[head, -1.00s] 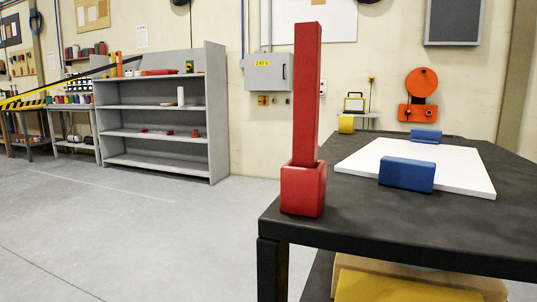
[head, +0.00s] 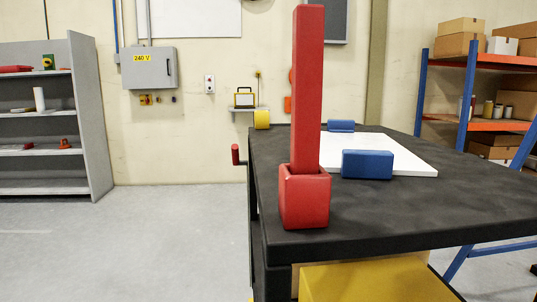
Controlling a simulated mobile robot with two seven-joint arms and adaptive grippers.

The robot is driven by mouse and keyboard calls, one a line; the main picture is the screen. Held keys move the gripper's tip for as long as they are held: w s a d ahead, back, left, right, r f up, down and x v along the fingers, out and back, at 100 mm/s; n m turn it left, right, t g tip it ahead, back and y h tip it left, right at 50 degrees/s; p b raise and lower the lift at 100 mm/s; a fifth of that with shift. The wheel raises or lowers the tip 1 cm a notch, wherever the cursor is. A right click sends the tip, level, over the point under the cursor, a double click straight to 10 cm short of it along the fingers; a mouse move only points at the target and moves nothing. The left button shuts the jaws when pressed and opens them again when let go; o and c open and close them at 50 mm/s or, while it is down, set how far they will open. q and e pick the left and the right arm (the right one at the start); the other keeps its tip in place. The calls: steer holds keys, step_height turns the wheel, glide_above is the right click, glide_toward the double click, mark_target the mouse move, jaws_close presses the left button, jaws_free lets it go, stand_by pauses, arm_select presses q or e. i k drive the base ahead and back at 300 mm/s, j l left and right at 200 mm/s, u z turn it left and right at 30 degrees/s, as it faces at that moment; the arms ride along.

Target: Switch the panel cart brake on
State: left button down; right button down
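A black cart (head: 400,205) stands close in front of me on the right, with a white panel (head: 405,160) lying flat on its top. A tall red bar (head: 308,90) stands upright in a red block (head: 304,202) at the cart's near left corner. A small red handle (head: 236,154) sticks up beside the cart's left edge. I cannot tell from this view which part is the brake or how it is set. Neither of my grippers is in view.
Blue blocks (head: 367,164) sit at the panel's edges, and a yellow roll (head: 262,119) is at the cart's far left corner. A yellow item (head: 375,280) is underneath. Grey shelves (head: 88,120) stand left, blue-orange racking (head: 420,90) right. Floor left of the cart is clear.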

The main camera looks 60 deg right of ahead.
mark_target(236, 162)
steer(key=i+j+z, duration=0.1)
steer(key=z, duration=0.4)
steer(key=i+j+z, duration=0.2)
steer(key=z, duration=0.3)
steer(key=i+j+z, duration=0.2)
steer(key=z, duration=0.25)
steer(key=j+z, duration=0.3)
steer(key=z, duration=0.2)
steer(key=i+j+z, duration=0.1)
steer(key=j+z, duration=0.15)
steer(key=i+j+z, duration=0.2)
steer(key=j, duration=0.15)
steer(key=k, duration=0.1)
